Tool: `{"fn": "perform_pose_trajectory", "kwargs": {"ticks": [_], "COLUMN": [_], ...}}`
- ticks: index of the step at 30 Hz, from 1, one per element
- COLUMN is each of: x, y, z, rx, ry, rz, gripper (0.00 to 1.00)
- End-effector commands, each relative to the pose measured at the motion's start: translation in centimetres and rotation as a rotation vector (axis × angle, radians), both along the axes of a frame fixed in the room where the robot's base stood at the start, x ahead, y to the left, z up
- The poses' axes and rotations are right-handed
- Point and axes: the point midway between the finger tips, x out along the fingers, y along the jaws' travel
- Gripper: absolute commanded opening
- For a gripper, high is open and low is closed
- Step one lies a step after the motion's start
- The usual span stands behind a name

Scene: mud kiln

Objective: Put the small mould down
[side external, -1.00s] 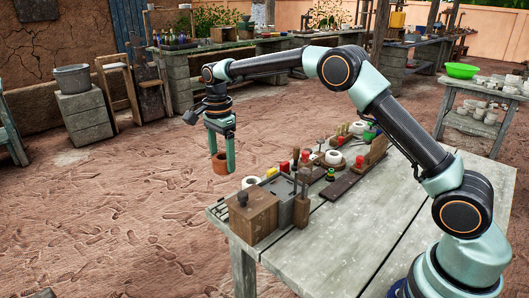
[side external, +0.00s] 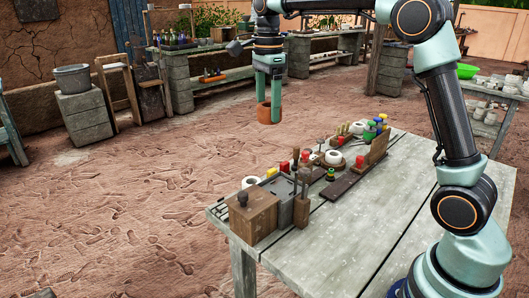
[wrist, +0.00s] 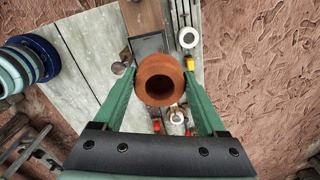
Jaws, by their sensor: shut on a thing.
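The small mould, a terracotta ring-like cup (side external: 265,113), is held in the air between the fingers of my gripper (side external: 270,104). In the side view it hangs upright, apart from the table, above and behind its tools. The wrist view shows the mould (wrist: 160,67) from above, with a round dark opening, and my gripper's green fingers (wrist: 160,80) shut against its two sides. The wooden worktable (side external: 365,215) stands below and in front; its planks also show in the wrist view (wrist: 85,40).
A wooden box (side external: 252,215) stands at the table's near left corner, beside a grey tray. White rings, coloured pots and tools line the left and far edges; an upright wooden rack (side external: 376,152) stands among them.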

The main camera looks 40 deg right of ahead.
Motion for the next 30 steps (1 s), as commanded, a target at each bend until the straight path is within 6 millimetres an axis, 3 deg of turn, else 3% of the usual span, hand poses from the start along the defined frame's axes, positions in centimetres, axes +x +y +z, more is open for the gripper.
{"fn": "perform_pose_trajectory", "kwargs": {"ticks": [6, 11, 24, 30], "x": [-2.7, -3.2, -3.2, -3.1], "y": [-1.6, -1.8, -1.8, -1.8], "z": [1.1, -0.2, -10.7, -14.0], "rx": [-0.001, 0.000, 0.001, 0.000], "ry": [-0.002, 0.002, 0.005, 0.001], "rz": [-0.076, -0.089, -0.088, -0.088], "gripper": [0.08, 0.08, 0.08, 0.08]}}
